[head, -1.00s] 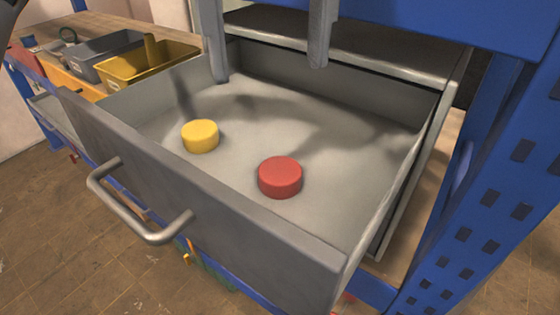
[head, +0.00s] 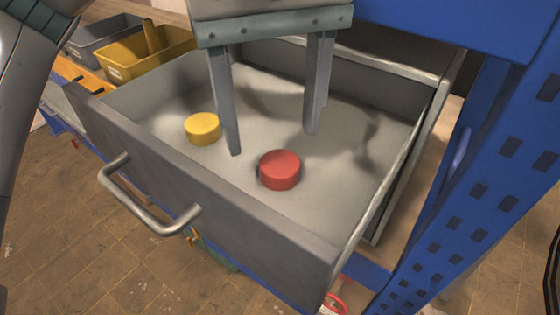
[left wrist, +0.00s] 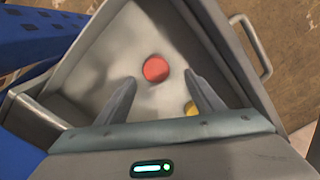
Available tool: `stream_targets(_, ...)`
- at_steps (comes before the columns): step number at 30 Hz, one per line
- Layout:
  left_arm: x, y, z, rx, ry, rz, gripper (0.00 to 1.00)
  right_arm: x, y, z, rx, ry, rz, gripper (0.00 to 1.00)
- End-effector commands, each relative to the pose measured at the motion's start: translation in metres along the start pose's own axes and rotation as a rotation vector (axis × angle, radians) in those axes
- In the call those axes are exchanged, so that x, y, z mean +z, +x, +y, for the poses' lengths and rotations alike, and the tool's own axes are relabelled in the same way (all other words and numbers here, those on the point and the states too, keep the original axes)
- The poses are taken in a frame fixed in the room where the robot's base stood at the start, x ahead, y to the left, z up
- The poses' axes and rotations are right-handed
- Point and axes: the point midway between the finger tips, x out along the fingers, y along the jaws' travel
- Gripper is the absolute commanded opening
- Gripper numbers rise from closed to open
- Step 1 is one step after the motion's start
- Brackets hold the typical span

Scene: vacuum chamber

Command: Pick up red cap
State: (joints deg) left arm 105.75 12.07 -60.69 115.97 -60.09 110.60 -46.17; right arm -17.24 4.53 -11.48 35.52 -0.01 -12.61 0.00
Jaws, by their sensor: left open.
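The red cap (head: 280,169) is a short round disc lying flat on the floor of the open grey drawer (head: 215,210). It also shows in the left wrist view (left wrist: 155,69), just beyond the fingertips and between their lines. My left gripper (head: 273,143) is open and empty, its two fingers pointing down into the drawer above and behind the red cap. A yellow cap (head: 203,128) lies to the left of the red one; in the left wrist view it (left wrist: 191,108) is partly hidden by a finger. My right gripper is not in view.
The drawer's walls surround both caps, with a bar handle (head: 150,205) on its front. A blue perforated post (head: 470,200) stands close on the right. A yellow bin (head: 145,60) and a grey bin (head: 100,42) stand at the left. The drawer floor around the caps is bare.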

Motion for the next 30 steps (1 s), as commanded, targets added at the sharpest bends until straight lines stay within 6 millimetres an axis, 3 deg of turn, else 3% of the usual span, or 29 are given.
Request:
stream_targets(7, 0.000, 0.007, 0.002, -0.001, 0.000, -0.001, 0.62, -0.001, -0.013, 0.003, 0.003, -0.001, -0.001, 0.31)
stream_targets(16, 0.000, 0.037, 0.007, -0.002, 0.001, -0.002, 0.62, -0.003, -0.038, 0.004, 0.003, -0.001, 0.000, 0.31)
stream_targets(21, 0.000, 0.050, 0.007, 0.000, 0.000, -0.001, 0.62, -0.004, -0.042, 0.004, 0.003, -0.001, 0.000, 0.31)
stream_targets(30, 0.000, 0.052, 0.008, 0.001, 0.000, 0.000, 0.62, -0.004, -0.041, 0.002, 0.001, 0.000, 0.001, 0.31)
